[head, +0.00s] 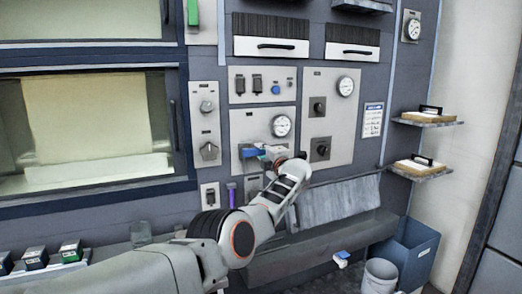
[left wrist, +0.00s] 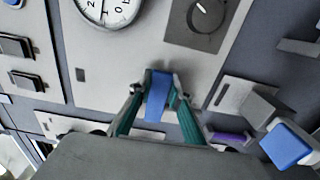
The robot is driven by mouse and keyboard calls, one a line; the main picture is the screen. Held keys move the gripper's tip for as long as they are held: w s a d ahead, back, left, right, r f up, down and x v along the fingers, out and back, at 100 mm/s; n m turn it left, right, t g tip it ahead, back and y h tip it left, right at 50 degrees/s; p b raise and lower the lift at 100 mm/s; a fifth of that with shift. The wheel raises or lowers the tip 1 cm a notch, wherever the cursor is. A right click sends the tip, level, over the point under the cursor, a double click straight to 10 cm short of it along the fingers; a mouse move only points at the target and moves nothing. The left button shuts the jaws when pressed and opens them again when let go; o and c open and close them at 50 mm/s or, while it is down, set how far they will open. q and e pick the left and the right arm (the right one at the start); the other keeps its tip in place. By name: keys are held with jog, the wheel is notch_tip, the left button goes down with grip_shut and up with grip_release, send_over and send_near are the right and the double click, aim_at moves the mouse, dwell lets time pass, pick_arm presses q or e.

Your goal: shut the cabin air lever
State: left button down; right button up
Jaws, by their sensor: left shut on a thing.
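My left gripper (head: 270,158) is at the grey control panel, just below the round gauge (head: 281,126). In the left wrist view my left gripper (left wrist: 160,108) has its two green-padded fingers closed on either side of a blue lever handle (left wrist: 160,92). A blue handle (head: 250,152) also shows beside the gripper in the head view. A second blue-ended handle (left wrist: 287,145) stands apart to the right in the wrist view. I cannot read labels naming the cabin air lever. The held lever's base is hidden by my fingers. My right gripper is not in view.
A purple handle (head: 231,195) sits low on the panel. Black knobs (head: 320,149) and a gauge (head: 346,87) are to the right. A grey sloping ledge (head: 335,205) lies below. A blue bin (head: 415,250) and small shelves (head: 420,172) stand at the right.

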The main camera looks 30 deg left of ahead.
aim_at(256, 123)
pick_arm(q)
jog(key=shift+a, duration=0.15)
dwell(0.3)
jog(key=c, duration=1.8)
grip_release()
jog(key=shift+a+f, duration=0.1)
jog(key=shift+c, duration=0.2)
jog(key=shift+r, duration=0.5)
notch_tip(256, 123, up, 9)
jog(key=shift+r, duration=0.1)
